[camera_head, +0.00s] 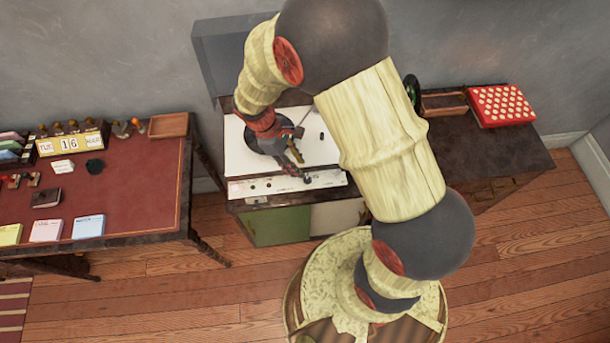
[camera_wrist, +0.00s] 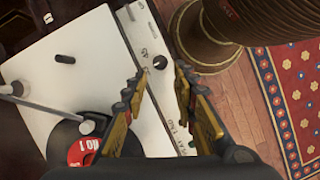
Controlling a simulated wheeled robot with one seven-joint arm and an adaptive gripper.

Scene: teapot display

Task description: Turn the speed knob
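A white record player (camera_head: 236,158) stands on the cabinet behind my arm; it also fills the left of the wrist view (camera_wrist: 110,45). Its front control strip (camera_head: 237,189) carries small dark controls and printed marks. In the wrist view a round black knob (camera_wrist: 160,62) on this strip appears between my fingertips, possibly the speed knob; its label is not readable. My gripper (camera_wrist: 160,73) is open with nothing between its fingers, above the strip. I cannot tell its height above the knob. A black record with a red label (camera_wrist: 83,152) lies on the player, partly hidden by my gripper.
A grey tonearm (camera_wrist: 40,104) crosses the player's left side. A small black piece (camera_wrist: 65,59) sits on the white top. A red-topped desk (camera_head: 120,190) stands left, and a red dotted box (camera_head: 500,105) lies on the right cabinet. Wooden floor (camera_head: 190,290) is clear in front.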

